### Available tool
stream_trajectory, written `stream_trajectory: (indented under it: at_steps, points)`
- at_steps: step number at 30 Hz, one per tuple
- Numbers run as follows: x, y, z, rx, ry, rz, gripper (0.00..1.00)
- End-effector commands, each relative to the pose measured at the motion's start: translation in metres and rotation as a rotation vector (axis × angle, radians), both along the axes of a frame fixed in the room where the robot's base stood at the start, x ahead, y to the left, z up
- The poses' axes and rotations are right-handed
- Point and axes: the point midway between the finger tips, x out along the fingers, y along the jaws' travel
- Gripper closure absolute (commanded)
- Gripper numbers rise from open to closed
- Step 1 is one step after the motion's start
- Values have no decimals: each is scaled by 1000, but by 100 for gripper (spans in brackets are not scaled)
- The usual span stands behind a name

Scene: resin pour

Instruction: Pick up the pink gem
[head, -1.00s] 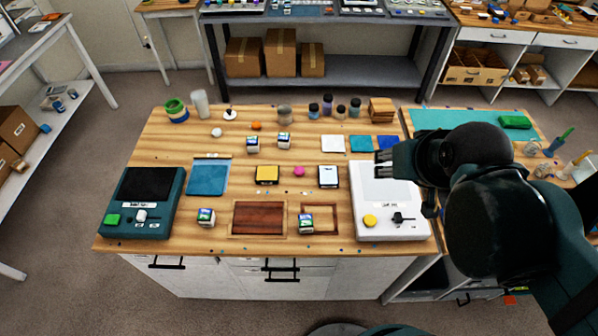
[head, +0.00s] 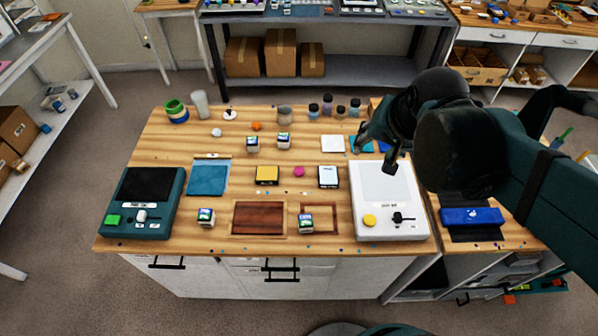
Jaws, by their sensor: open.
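The pink gem (head: 299,171) is a small round pink piece lying on the wooden worktop, between a yellow-topped box (head: 267,175) and a white-topped box (head: 328,176). It is in plain view and nothing touches it. My gripper (head: 376,150) is open, with its two dark fingers spread. It is up and to the right of the gem in the head view, over the back edge of the white device (head: 386,205) and the blue squares, well apart from the gem. No object shows between the fingers.
Small labelled cubes (head: 284,141) and an orange piece (head: 256,126) lie behind the gem. Bottles (head: 328,105) stand at the back. Wooden frames (head: 258,218) lie in front. A teal device (head: 144,203) is at the left.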

Motion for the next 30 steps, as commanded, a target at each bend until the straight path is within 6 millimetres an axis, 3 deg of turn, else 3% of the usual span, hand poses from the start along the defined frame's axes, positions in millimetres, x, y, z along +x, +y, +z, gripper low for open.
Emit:
stream_trajectory:
  at_steps: [17,30]
  points:
    - [60,40,-28,150,139,-299,60]
    - [101,74,-64,228,241,-545,60]
